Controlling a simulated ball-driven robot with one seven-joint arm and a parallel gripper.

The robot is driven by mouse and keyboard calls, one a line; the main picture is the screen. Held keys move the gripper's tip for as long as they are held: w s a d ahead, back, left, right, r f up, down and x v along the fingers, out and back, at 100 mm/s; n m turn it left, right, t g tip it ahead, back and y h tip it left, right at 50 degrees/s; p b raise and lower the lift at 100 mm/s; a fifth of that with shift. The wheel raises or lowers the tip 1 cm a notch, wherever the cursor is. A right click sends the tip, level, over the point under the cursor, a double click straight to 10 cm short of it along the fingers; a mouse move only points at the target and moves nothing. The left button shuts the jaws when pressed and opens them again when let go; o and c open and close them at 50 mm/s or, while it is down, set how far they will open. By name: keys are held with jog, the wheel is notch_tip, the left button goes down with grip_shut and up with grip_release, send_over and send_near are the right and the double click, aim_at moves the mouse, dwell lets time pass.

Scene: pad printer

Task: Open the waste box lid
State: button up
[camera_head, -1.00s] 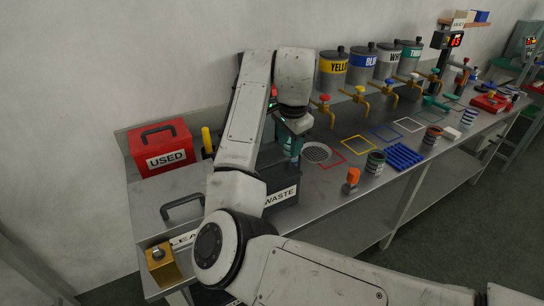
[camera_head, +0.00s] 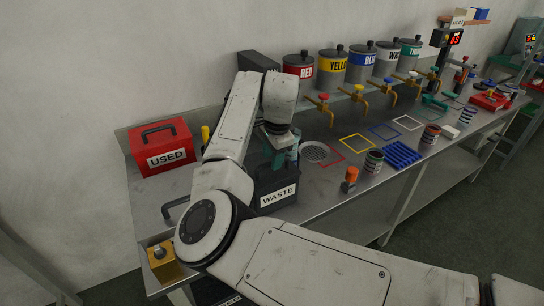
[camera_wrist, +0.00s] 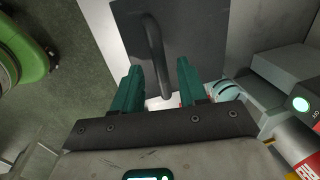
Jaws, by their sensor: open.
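The dark waste box (camera_head: 280,182), labelled WASTE, stands at the front edge of the bench, partly hidden behind my arm. In the wrist view a dark flat panel, seemingly its lid (camera_wrist: 195,35), lies beyond the fingers, with a dark bar handle (camera_wrist: 154,48) on it. My gripper (camera_wrist: 159,68) is open, its two teal fingers apart. The handle's near end shows between the fingers in the picture; I see no contact, and the height gap cannot be told. In the head view my gripper (camera_head: 280,153) is over the box's back part, partly hidden.
A red USED box (camera_head: 163,150) stands at left, with a brass block (camera_head: 160,262) at the front corner.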

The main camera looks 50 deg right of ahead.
jog(key=shift+w+f, duration=0.1)
jog(key=shift+f, duration=0.45)
grip_shut()
dwell(0.4)
